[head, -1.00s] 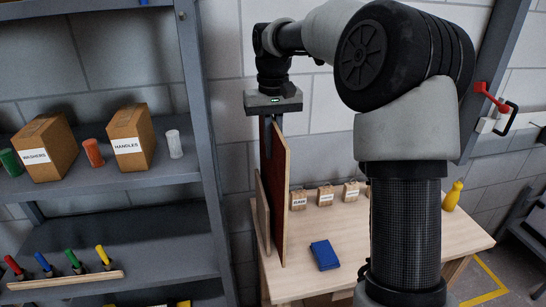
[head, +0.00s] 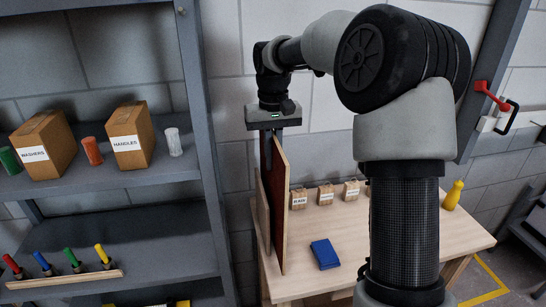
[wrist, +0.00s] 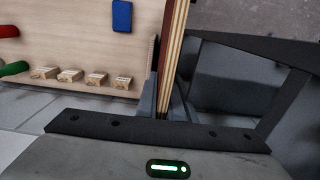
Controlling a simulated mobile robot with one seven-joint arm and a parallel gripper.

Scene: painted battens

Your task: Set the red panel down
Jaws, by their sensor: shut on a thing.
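The red panel (head: 277,205), a tall thin board with a dark red face and pale wood edges, stands upright at the left end of the workbench (head: 390,230). My gripper (head: 272,143) is shut on its top edge from above. In the wrist view the jaws (wrist: 166,108) sit around the board edges, which show as several pale and red stripes (wrist: 174,50). The panel's lower edge is close to the bench top; I cannot tell whether it touches. Another upright board (head: 262,225) stands just left of it, mostly hidden behind it.
A blue box (head: 325,254) lies on the bench right of the panel. Small labelled boxes (head: 326,193) line the back, with a yellow pin-shaped object (head: 453,195) at the right. A grey shelf unit (head: 205,120) stands close on the left. The bench's middle is mostly clear.

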